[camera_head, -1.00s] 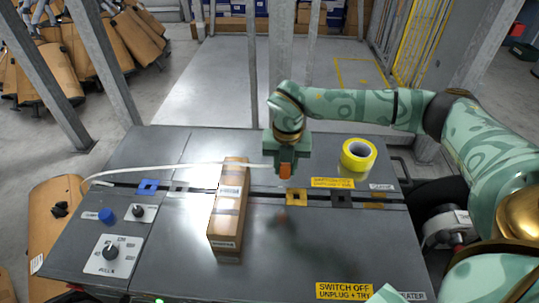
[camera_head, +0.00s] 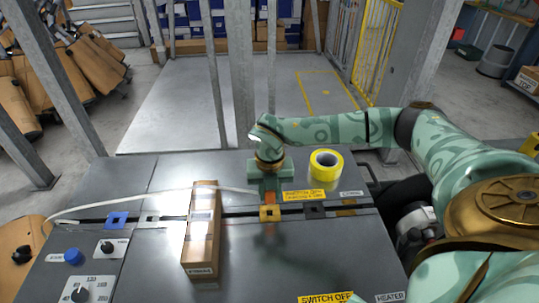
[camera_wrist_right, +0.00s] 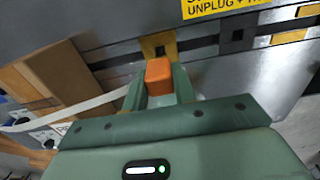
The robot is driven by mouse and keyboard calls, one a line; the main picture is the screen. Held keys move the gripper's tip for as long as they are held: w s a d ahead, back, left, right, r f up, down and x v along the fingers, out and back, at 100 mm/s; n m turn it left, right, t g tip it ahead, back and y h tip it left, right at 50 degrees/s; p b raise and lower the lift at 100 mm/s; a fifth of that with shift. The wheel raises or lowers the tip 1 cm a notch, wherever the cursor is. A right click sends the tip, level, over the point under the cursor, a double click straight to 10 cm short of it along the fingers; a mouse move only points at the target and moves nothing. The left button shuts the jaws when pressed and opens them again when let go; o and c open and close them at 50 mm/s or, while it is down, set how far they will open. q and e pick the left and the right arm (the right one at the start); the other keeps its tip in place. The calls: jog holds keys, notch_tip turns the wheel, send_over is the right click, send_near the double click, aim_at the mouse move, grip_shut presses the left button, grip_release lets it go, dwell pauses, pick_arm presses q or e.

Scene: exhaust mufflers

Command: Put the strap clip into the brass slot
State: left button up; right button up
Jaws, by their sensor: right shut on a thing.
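My right gripper (camera_head: 269,196) is shut on the orange strap clip (camera_head: 270,197), which also shows between the fingers in the right wrist view (camera_wrist_right: 159,76). A white strap (camera_head: 130,200) runs from the clip leftward over the box to the machine's left edge. The brass slot (camera_head: 269,214) is a yellow plate with a dark opening, just in front of the clip in the head view. In the right wrist view the brass slot (camera_wrist_right: 158,43) shows just beyond the clip's tip. The clip appears very close above it; contact cannot be told. My left gripper is not in view.
A long cardboard box (camera_head: 201,240) lies across the dark channel left of the gripper. A blue slot plate (camera_head: 117,220), a pale grey one (camera_head: 149,220) and a black one (camera_head: 314,211) sit along that channel. A yellow tape roll (camera_head: 326,164) lies behind, to the right.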

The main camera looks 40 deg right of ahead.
aim_at(270, 204)
jog(key=shift+f+b, duration=0.65)
jog(key=shift+f, duration=1.6)
jog(key=shift+p, duration=0.35)
jog(key=shift+p, duration=0.6)
jog(key=shift+f, duration=0.45)
dwell(0.7)
jog(key=o, duration=1)
